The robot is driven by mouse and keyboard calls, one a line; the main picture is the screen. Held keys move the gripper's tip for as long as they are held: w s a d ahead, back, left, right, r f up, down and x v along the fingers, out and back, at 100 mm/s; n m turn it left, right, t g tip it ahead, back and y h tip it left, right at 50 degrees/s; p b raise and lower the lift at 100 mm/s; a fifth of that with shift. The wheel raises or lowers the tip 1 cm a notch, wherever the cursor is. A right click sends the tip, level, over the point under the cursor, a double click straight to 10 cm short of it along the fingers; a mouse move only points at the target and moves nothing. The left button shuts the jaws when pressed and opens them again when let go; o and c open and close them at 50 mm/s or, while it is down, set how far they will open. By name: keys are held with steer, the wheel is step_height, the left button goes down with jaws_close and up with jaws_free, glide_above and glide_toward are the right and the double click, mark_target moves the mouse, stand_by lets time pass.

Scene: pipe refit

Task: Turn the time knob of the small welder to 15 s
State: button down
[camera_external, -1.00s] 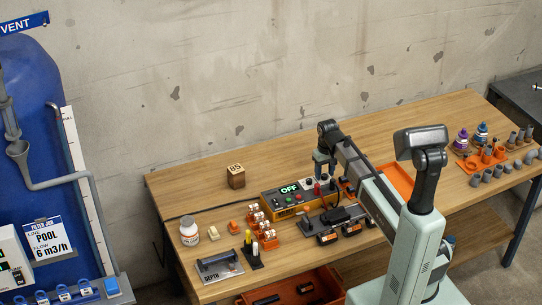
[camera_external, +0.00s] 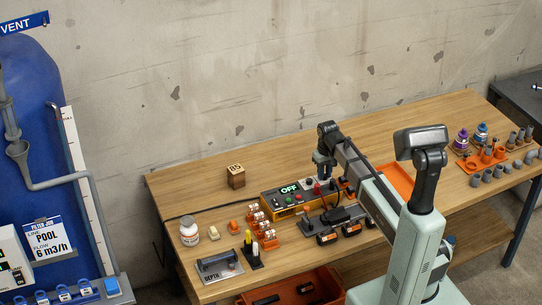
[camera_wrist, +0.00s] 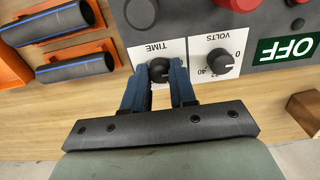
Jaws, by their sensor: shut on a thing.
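The small welder (camera_external: 283,203) is a yellow and dark box on the bench, with a green OFF display (camera_external: 290,188). In the wrist view its top panel shows upside down, with the OFF display (camera_wrist: 287,48) at the right. The black time knob (camera_wrist: 159,70) sits on a white TIME label. My gripper (camera_wrist: 160,80) is shut on the time knob, one blue finger at each side. The knob's pointer and the scale figures around it are mostly hidden by the fingers. In the external view my gripper (camera_external: 322,172) is at the welder's far right end.
A VOLTS knob (camera_wrist: 220,61) stands close beside the time knob. Grey pipes with blue stripes (camera_wrist: 75,68) lie in orange holders beside the welder. A wooden block marked 05 (camera_external: 236,179) stands behind it. Orange fittings (camera_external: 268,238) and a white bottle (camera_external: 189,231) are to the left.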

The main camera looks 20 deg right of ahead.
steer(key=shift+m, duration=0.3)
steer(key=m, duration=1.1)
steer(key=shift+m, duration=2.1)
steer(key=c, duration=0.9)
jaws_free()
